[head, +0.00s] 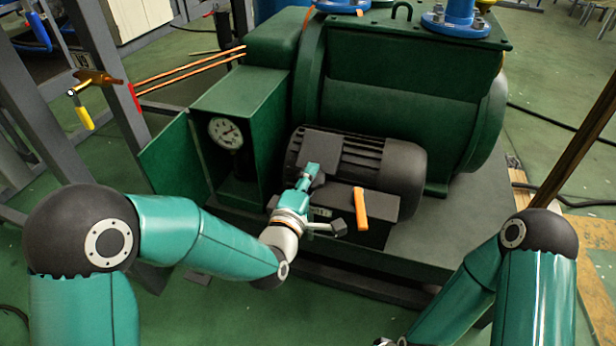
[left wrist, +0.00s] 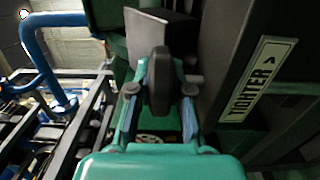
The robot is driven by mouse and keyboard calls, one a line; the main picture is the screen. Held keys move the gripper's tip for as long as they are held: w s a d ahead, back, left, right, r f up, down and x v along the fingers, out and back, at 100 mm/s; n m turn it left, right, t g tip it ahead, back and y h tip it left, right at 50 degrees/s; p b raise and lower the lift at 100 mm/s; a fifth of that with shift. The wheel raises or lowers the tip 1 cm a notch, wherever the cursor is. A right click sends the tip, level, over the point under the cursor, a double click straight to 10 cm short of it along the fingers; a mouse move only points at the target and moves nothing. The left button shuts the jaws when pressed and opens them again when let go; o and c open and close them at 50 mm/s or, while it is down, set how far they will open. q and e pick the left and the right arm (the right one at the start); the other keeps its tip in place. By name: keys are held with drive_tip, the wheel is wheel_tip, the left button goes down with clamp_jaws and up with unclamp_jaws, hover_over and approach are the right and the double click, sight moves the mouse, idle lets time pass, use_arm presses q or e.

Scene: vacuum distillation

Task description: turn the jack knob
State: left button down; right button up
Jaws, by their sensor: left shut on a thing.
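The jack knob (left wrist: 158,85) is a dark, rounded piece seen edge-on in the left wrist view, standing upright between my fingers. My left gripper (left wrist: 158,100) has one finger on each side of it and is shut on it. In the head view my left gripper (head: 309,176) is in front of the black motor (head: 385,165), and the knob is hard to make out there. A pale label (left wrist: 258,80) reading "TIGHTER" with an arrow is right of the knob in the wrist view.
An orange handle (head: 361,208) stands just right of my left gripper. A green housing (head: 245,110) with a pressure gauge (head: 225,132) is to the left. A large green tank (head: 420,95) rises behind the motor. A grey frame (head: 105,85) stands at the far left.

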use_arm(q)
drive_tip(key=shift+f+m+h, duration=0.15)
drive_tip(key=shift+m+h, duration=0.25)
drive_tip(key=shift+h, duration=0.2)
drive_tip(key=m+g+h, duration=0.1)
drive_tip(key=h, duration=0.1)
drive_tip(key=shift+m+g+h, duration=0.3)
drive_tip(key=shift+m+g, duration=0.1)
drive_tip(key=shift+m+g+h+p, duration=0.75)
drive_tip(key=shift+m+g+h, duration=0.05)
drive_tip(key=shift+h, duration=0.1)
drive_tip(key=m+g+h+p, duration=0.3)
drive_tip(key=g+p, duration=0.1)
drive_tip(key=m+g+h+p, duration=0.2)
drive_tip(key=m+g+p, duration=0.1)
drive_tip(key=g+p, duration=0.1)
drive_tip(key=shift+h, duration=0.4)
drive_tip(key=m+g+p, duration=0.1)
drive_tip(key=m+g, duration=0.1)
drive_tip(key=shift+d+g+h, duration=0.1)
drive_tip(key=shift+g+h, duration=0.2)
drive_tip(key=shift+g, duration=0.1)
drive_tip(key=shift+f+m+g, duration=0.15)
drive_tip(key=shift+m+g, duration=0.65)
drive_tip(key=shift+g, duration=0.3)
drive_tip(key=shift+m+g+b, duration=0.5)
drive_tip(key=shift+m+g, duration=0.2)
drive_tip(key=shift+g, duration=0.5)
drive_tip(key=shift+m+g, duration=0.4)
drive_tip(key=shift+g, duration=0.1)
